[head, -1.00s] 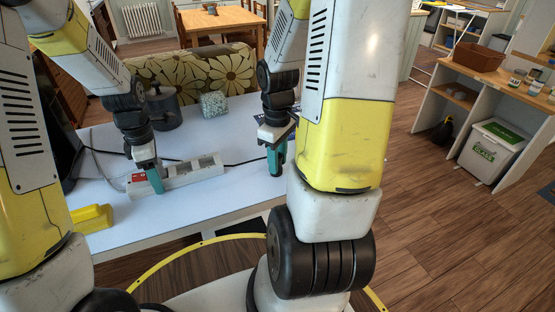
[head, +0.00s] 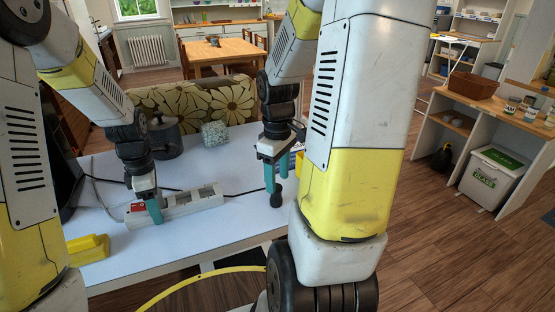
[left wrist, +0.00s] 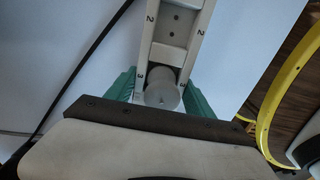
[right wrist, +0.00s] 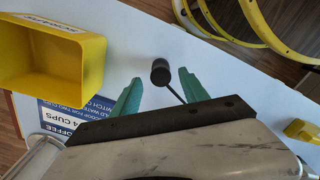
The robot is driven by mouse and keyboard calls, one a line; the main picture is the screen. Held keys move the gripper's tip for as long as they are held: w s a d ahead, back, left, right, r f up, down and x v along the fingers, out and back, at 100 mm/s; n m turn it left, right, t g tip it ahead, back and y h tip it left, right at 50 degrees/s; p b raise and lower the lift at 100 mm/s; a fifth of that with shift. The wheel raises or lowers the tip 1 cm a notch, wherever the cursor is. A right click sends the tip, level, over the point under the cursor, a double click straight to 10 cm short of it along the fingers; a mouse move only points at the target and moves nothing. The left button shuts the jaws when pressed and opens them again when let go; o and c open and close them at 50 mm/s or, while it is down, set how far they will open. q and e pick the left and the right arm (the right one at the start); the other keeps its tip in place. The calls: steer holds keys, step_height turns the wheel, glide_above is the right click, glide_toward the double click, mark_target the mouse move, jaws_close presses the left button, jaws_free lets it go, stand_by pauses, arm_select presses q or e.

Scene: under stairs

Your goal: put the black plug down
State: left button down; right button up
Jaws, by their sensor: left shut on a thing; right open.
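The black plug (head: 276,200) is at the worktop just below my right gripper (head: 275,187) in the head view. In the right wrist view the plug (right wrist: 160,72) shows just beyond the fingertips, between their lines, with a thin dark cord running back from it. My right gripper (right wrist: 158,80) is open, and its teal fingers stand apart from the plug. My left gripper (head: 155,218) is shut on the white power strip (head: 190,203). The strip (left wrist: 172,45) runs between its fingers in the left wrist view, with a round pale part near them.
A yellow block (head: 88,248) lies at the left front of the worktop (head: 225,230). A dark pot (head: 165,137) and a pale speckled cube (head: 214,133) stand behind. The right wrist view shows a yellow bin (right wrist: 45,70) and a printed card (right wrist: 75,120). White worktop around the plug is clear.

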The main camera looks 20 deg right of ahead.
mark_target(277, 187)
step_height(277, 187, up, 7)
stand_by(0.3)
steer(key=shift+r, duration=0.1)
arm_select(q)
steer(key=shift+c, duration=1.4)
jaws_free()
